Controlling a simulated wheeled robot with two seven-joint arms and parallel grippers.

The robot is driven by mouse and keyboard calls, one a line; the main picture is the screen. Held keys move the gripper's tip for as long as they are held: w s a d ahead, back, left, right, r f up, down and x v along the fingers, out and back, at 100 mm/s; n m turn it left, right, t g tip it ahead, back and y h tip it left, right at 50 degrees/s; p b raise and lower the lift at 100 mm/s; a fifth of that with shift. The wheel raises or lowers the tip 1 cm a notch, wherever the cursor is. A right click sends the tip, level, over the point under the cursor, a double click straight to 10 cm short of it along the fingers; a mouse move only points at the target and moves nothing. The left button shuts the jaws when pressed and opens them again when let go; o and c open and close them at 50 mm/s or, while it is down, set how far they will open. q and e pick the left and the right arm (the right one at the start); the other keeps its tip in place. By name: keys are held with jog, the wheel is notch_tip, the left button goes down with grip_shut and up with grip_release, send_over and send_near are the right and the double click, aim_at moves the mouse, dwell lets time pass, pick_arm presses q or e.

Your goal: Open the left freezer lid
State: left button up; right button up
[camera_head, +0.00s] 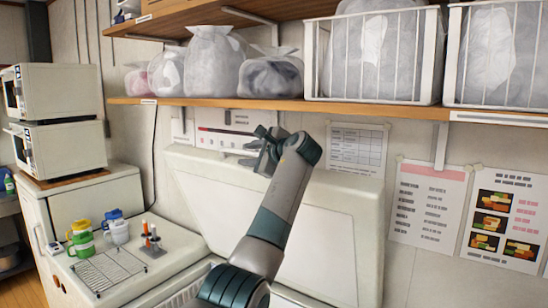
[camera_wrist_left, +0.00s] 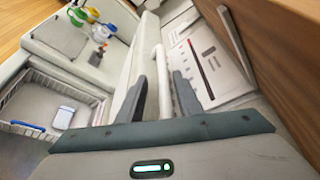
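The left freezer lid (camera_head: 325,225) is a large off-white panel that stands raised, leaning back near the wall under the shelf. It also shows in the left wrist view (camera_wrist_left: 127,75) as a pale slab. My left gripper (camera_head: 256,150) is at the lid's top edge, with my arm crossing in front of the panel. In the left wrist view its two dark fingers (camera_wrist_left: 160,98) are apart, with a white bar (camera_wrist_left: 161,75) along the lid between them. I cannot tell whether they touch the bar. My right gripper is not in view.
The wrist view shows the open freezer with a wire basket (camera_wrist_left: 30,103) and a white-and-blue box (camera_wrist_left: 64,117). Left stands a closed white top with a rack (camera_head: 107,268), cups (camera_head: 80,240) and a small bottle stand (camera_head: 151,245). A wooden shelf (camera_head: 380,110) hangs just above the gripper.

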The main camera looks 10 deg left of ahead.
pick_arm(q)
jog(key=b+v, duration=0.5)
jog(key=v, duration=0.9)
jog(key=shift+s+r, duration=0.15)
jog(key=shift+s, duration=0.05)
jog(key=shift+d, duration=0.1)
